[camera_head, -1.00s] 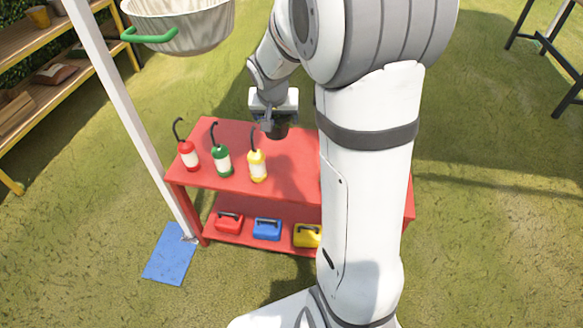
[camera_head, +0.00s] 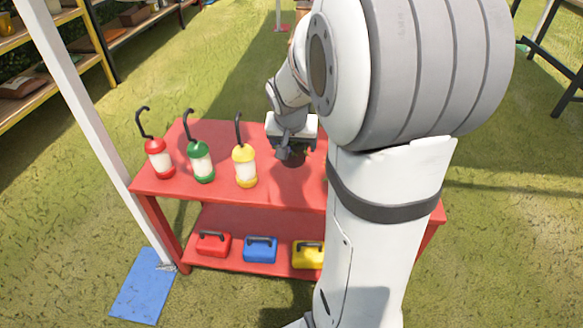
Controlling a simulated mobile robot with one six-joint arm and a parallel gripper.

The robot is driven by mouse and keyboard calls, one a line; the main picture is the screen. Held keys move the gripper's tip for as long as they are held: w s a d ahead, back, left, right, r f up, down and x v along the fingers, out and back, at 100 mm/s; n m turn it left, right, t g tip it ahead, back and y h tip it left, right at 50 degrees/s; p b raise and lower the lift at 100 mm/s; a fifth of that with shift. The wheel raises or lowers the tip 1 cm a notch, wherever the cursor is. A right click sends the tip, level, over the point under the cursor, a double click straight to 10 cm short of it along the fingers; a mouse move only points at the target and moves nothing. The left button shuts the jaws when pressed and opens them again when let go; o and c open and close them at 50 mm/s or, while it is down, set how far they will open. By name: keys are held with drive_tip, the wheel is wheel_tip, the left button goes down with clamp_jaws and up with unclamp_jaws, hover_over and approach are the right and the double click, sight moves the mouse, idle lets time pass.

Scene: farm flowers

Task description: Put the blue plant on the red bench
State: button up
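The red bench (camera_head: 285,193) stands in front of me, with a flat top and a lower shelf. My gripper (camera_head: 288,152) is over the middle of the bench top, partly hidden by my arm. A dark, pot-like shape (camera_head: 296,159) shows at the fingers, close to the bench top. I cannot tell whether the fingers hold it or whether it touches the bench. No blue plant can be made out. My arm covers the right part of the bench.
Red (camera_head: 213,244), blue (camera_head: 260,250) and yellow (camera_head: 307,256) boxes sit on the lower shelf. A white post (camera_head: 88,120) rises at left, near a blue mat (camera_head: 146,288).

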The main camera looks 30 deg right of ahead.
sight(291, 149)
wheel_tip(291, 149, down, 9)
drive_tip(key=b, duration=0.3)
drive_tip(key=shift+r, duration=0.2)
drive_tip(key=shift+f+b, duration=0.15)
drive_tip(key=shift+b, duration=0.2)
drive_tip(key=o, duration=1.2)
drive_tip(key=shift+c, duration=0.2)
drive_tip(key=shift+r, duration=0.25)
drive_tip(key=p+v, duration=0.5)
drive_tip(key=v, duration=0.6)
drive_tip(key=shift+s+a+r, duration=0.1)
drive_tip(key=shift+s+r, duration=0.1)
drive_tip(key=s+a+n+g+y, duration=0.2)
drive_tip(key=s+a+n, duration=0.4)
drive_tip(key=s+a, duration=0.5)
drive_tip(key=s+f, duration=0.1)
drive_tip(key=s, duration=0.2)
drive_tip(key=shift+s+n+g+y, duration=0.3)
drive_tip(key=shift+g, duration=0.1)
drive_tip(key=shift+a, duration=0.15)
